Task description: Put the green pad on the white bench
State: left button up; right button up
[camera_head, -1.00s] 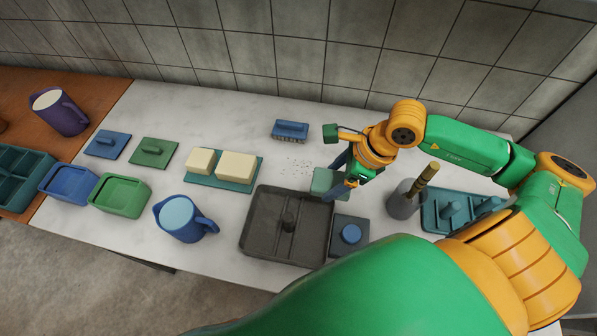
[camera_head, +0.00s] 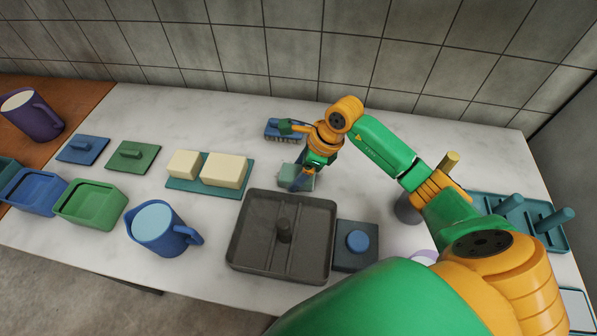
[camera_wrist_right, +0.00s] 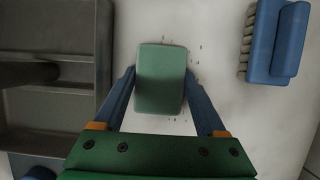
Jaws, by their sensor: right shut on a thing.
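The green pad (camera_head: 291,177) is a small pale green block at the white bench (camera_head: 215,125), behind the dark grey tray. My right gripper (camera_head: 302,174) is shut on it from above. In the right wrist view the pad (camera_wrist_right: 161,80) sits between the two blue fingers of the gripper (camera_wrist_right: 161,88), one finger at each side. It is over or on the bench top among small dark specks; I cannot tell whether its underside touches. My left gripper is not in view.
A blue brush (camera_head: 275,127) lies close behind the gripper; it also shows in the wrist view (camera_wrist_right: 275,42). The grey tray (camera_head: 245,245) and a dark block with a blue knob (camera_head: 357,242) are in front. Tofu blocks (camera_head: 224,170) on a teal board stand left.

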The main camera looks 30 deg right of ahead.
jog(key=o, duration=1.1)
jog(key=shift+o, duration=0.2)
jog(key=p+v, duration=0.8)
jog(key=v, duration=0.4)
jog(key=shift+p, duration=0.4)
jog(key=shift+s, duration=0.1)
